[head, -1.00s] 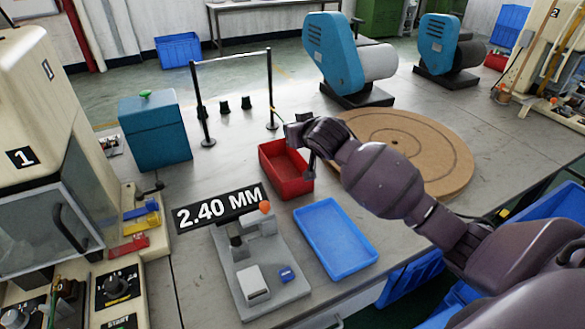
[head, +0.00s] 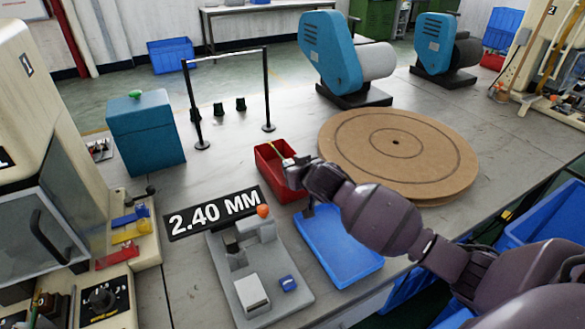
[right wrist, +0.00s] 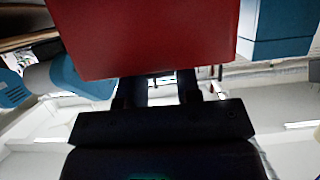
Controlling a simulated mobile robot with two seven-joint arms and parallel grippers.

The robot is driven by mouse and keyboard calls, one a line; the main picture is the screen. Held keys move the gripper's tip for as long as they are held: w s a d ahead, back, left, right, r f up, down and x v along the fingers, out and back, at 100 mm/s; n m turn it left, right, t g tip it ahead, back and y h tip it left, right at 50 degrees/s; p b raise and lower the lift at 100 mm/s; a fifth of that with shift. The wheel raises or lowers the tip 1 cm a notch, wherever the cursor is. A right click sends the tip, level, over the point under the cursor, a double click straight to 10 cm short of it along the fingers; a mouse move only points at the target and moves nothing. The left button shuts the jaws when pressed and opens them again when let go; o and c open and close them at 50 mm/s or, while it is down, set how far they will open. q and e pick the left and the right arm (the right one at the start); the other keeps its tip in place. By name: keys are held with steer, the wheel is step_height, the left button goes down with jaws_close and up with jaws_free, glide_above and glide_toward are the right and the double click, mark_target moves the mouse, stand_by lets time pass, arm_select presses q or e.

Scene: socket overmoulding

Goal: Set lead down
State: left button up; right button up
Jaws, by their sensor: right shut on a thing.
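My right gripper (head: 288,168) is at the right side of the red tray (head: 266,172), close to its rim. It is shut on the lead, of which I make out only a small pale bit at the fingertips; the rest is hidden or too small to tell. In the right wrist view the dark fingers (right wrist: 160,88) show under a large red face (right wrist: 160,35), which looks like the red tray. I cannot tell whether the gripper touches the tray. My left gripper is not in view.
A blue tray (head: 350,272) lies under my right forearm. A grey gauge fixture (head: 228,272) with a "2.40 MM" sign (head: 213,213) stands left of it. A round brown board (head: 440,150) is behind the arm. A black frame (head: 190,105) and teal box (head: 146,135) stand farther back.

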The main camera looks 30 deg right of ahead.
steer(key=shift+r, duration=0.15)
steer(key=shift+f, duration=0.55)
steer(key=o, duration=0.9)
steer(key=shift+r, duration=0.3)
steer(key=p+v, duration=0.3)
steer(key=v, duration=0.9)
steer(key=shift+s+r, duration=0.1)
steer(key=shift+r, duration=0.15)
